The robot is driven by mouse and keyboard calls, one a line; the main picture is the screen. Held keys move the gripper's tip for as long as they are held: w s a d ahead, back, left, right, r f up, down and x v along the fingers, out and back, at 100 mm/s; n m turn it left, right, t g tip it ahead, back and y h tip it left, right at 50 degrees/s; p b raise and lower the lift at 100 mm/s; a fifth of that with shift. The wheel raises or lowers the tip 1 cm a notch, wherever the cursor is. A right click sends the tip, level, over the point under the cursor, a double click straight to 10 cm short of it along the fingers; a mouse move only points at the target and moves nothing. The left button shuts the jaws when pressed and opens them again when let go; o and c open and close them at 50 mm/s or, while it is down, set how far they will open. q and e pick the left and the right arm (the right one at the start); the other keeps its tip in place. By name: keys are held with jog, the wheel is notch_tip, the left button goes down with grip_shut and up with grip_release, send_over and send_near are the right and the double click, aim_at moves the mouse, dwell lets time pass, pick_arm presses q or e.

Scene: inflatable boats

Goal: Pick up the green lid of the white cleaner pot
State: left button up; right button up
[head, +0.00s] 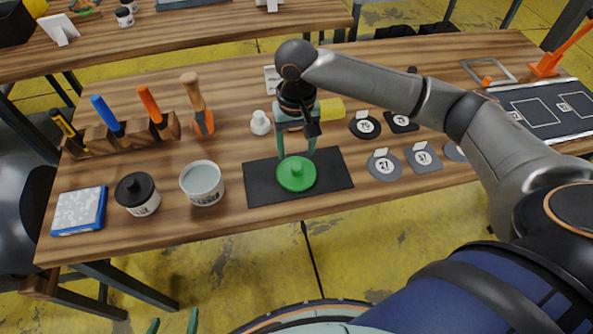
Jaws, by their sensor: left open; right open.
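The green lid (297,176) is a round disc with a raised knob. It lies flat on a black mat (262,192) near the table's front edge. An open white pot (203,190) with pale contents stands to the left of the mat. My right gripper (297,153) points down at the lid, with its open fingers to either side of the knob; whether they touch it I cannot tell. Only the fingertips of my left gripper (173,324) show at the bottom edge, open, below the table and away from the lid.
A black-lidded pot (137,195) and a blue-edged box (79,211) stand at the left. Behind are a wooden tool rack (105,138), a white nozzle (260,123) and a yellow cylinder (331,109). Several dark patches (384,165) lie to the right.

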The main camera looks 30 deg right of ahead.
aim_at(297, 166)
notch_tip(297, 166, down, 6)
jog(key=shift+s+r, duration=0.1)
jog(key=shift+r, duration=0.05)
jog(key=shift+c, duration=0.4)
grip_shut()
dwell(0.3)
